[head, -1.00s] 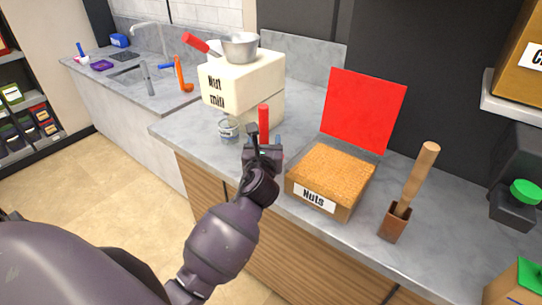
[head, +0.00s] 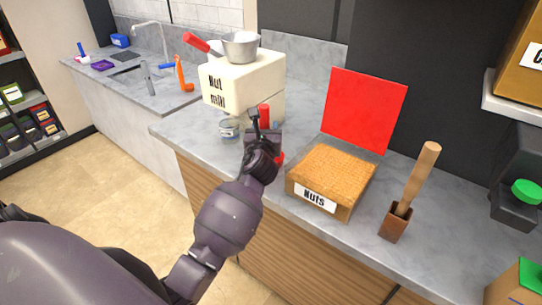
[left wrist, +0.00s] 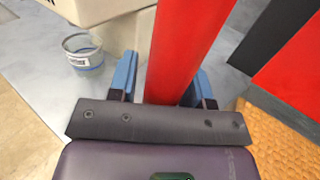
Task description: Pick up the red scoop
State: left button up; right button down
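The red scoop (head: 265,115) shows as an upright red handle on the grey counter, left of the nuts box. In the left wrist view the red handle (left wrist: 184,45) rises between the blue finger pads. My left gripper (head: 262,133) is around the handle from the front. Its pads stand on either side, with a small gap visible at the left pad, so it looks open and not closed on the handle. The scoop's lower part is mostly hidden by my gripper; a small red bit shows to its right. My right gripper is not in view.
The nut mill (head: 243,82) and a glass jar (head: 229,128) stand close behind and left. The nuts box (head: 328,182) with its raised red lid (head: 364,110) is close on the right. A wooden tamper in a holder (head: 395,222) stands farther right.

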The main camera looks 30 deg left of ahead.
pick_arm(q)
jog(key=c, duration=0.7)
grip_shut()
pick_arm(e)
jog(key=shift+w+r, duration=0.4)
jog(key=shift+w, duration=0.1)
